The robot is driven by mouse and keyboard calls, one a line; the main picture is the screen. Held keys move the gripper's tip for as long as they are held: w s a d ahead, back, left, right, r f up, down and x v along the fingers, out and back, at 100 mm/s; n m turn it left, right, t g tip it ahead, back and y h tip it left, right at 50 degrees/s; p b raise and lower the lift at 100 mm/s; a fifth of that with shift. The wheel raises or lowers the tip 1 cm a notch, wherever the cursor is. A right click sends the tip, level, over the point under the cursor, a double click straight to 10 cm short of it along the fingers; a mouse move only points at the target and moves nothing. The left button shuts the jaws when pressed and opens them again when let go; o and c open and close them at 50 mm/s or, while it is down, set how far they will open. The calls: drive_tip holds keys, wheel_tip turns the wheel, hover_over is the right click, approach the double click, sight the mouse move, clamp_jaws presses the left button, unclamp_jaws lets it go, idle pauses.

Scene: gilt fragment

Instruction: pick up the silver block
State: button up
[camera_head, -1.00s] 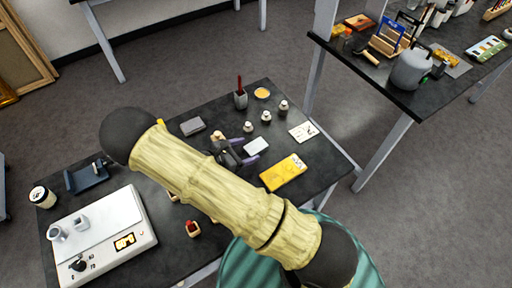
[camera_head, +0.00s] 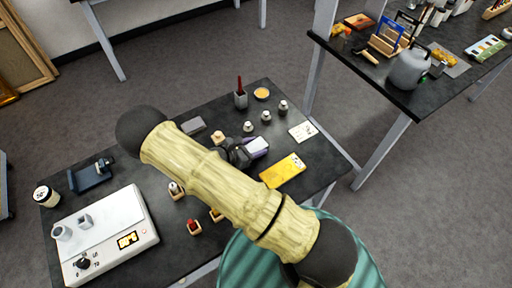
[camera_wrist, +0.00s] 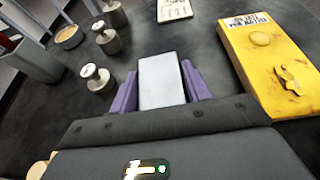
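The silver block (camera_head: 257,145) is a pale, flat, box-shaped piece on the dark table. In the wrist view the block (camera_wrist: 162,81) lies between the two purple fingers of my gripper (camera_wrist: 163,85), one on each long side. The fingers are very close to its sides; whether they press on it cannot be told. In the head view my gripper (camera_head: 246,150) is low at the block, and my arm partly hides it.
A yellow box (camera_head: 283,170) lies close to the right of the block. Several small metal weights (camera_head: 266,117) stand behind it. A white card (camera_head: 302,132), a dark grey block (camera_head: 193,125) and a white scale (camera_head: 104,235) are also on the table (camera_head: 325,160).

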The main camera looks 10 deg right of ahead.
sight(255, 146)
drive_tip(key=c, duration=0.6)
drive_tip(key=shift+c, duration=0.2)
wheel_tip(255, 146, up, 10)
drive_tip(key=shift+r+b, duration=0.1)
drive_tip(key=shift+b, duration=0.65)
